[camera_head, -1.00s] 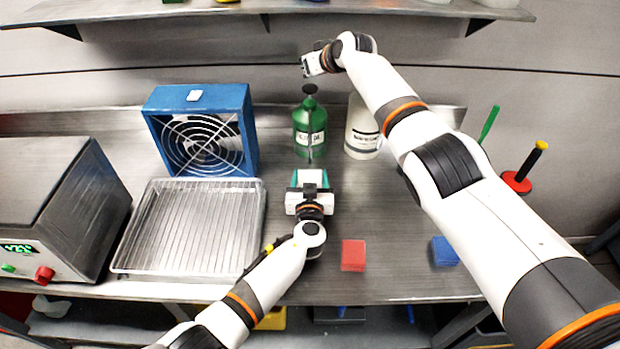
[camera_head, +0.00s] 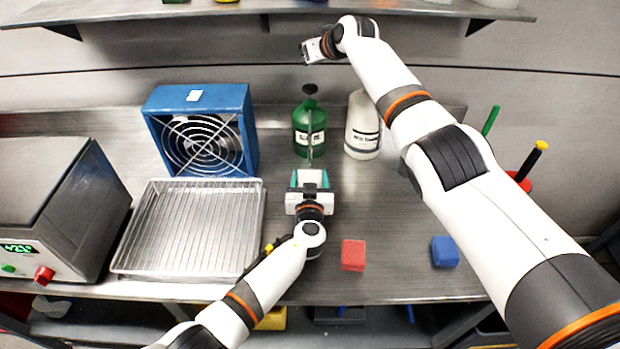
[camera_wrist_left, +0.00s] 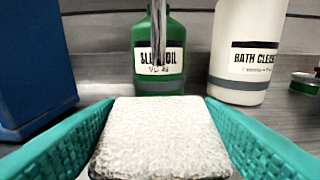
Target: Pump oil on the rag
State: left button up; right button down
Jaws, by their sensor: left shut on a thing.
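The green oil bottle (camera_head: 309,117) stands upright on the bench, with a dark pump head (camera_head: 310,89) on top. A long grey spout shows in front of it, and its lower end is just beyond the rag in the left wrist view. My left gripper (camera_head: 310,178) is in front of the bottle, its teal fingers shut on the pale folded rag (camera_wrist_left: 160,138). The rag is held below the spout's height; I see no oil on it. My right gripper (camera_head: 312,50) is raised above and apart from the pump head; its jaw state is unclear.
A white cleaner bottle (camera_head: 362,130) stands right of the oil bottle. A blue fan (camera_head: 248,130) and a wire-rack tray (camera_head: 187,262) are on the left. A red block (camera_head: 353,255) and a blue block (camera_head: 445,251) lie in front. A shelf (camera_head: 120,17) runs above.

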pick_arm(q)
jog(key=shift+s, duration=3.55)
